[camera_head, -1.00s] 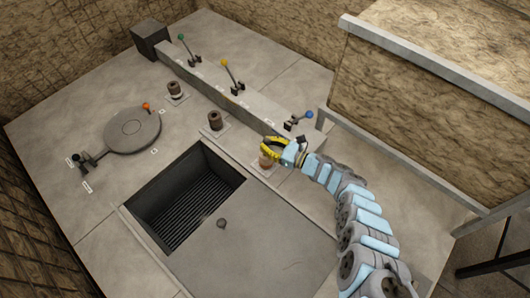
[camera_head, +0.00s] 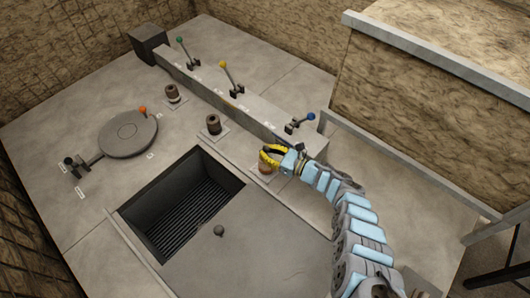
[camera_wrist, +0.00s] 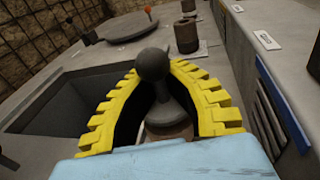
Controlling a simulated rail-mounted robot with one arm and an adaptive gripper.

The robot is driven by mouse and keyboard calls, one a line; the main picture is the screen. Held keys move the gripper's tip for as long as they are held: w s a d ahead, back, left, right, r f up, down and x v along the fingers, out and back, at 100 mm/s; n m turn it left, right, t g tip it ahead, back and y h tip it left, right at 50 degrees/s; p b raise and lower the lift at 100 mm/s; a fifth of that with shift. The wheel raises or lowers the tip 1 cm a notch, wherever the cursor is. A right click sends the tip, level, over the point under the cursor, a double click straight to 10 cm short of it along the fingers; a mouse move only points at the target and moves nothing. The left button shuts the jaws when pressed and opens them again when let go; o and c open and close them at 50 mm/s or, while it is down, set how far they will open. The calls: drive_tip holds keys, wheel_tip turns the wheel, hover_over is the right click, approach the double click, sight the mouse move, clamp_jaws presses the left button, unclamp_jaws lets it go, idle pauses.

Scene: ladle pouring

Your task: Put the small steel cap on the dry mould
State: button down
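A small dark steel cap with a ball knob (camera_wrist: 152,64) and a flared base stands between my gripper's yellow fingers in the wrist view. My gripper (camera_head: 267,152) has its tips drawn in against the knob's sides and looks shut on it. Below the cap is a brownish mould (camera_head: 264,169), also in the wrist view (camera_wrist: 170,131); I cannot tell whether the cap touches it. Two more moulds stand on pale plates, a middle one (camera_head: 213,124) and a far one (camera_head: 172,92). I cannot tell from their looks which is dry.
An open pit with a grate (camera_head: 180,205) lies left of my gripper, with a knobbed cover plate (camera_head: 270,250) in front. A raised ledge behind the moulds carries green (camera_head: 180,40), yellow (camera_head: 222,65) and blue (camera_head: 311,116) levers. A round lid (camera_head: 128,134) lies at left.

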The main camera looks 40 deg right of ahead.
drive_tip(key=shift+f+b, duration=0.3)
drive_tip(key=shift+f, duration=0.05)
drive_tip(key=shift+f, duration=0.2)
drive_tip(key=c, duration=1.2)
unclamp_jaws()
drive_tip(key=shift+r+p, duration=0.4)
drive_tip(key=shift+r, duration=0.2)
drive_tip(key=p+v, duration=0.3)
drive_tip(key=v, duration=0.9)
drive_tip(key=shift+p, duration=0.35)
drive_tip(key=shift+r, duration=0.1)
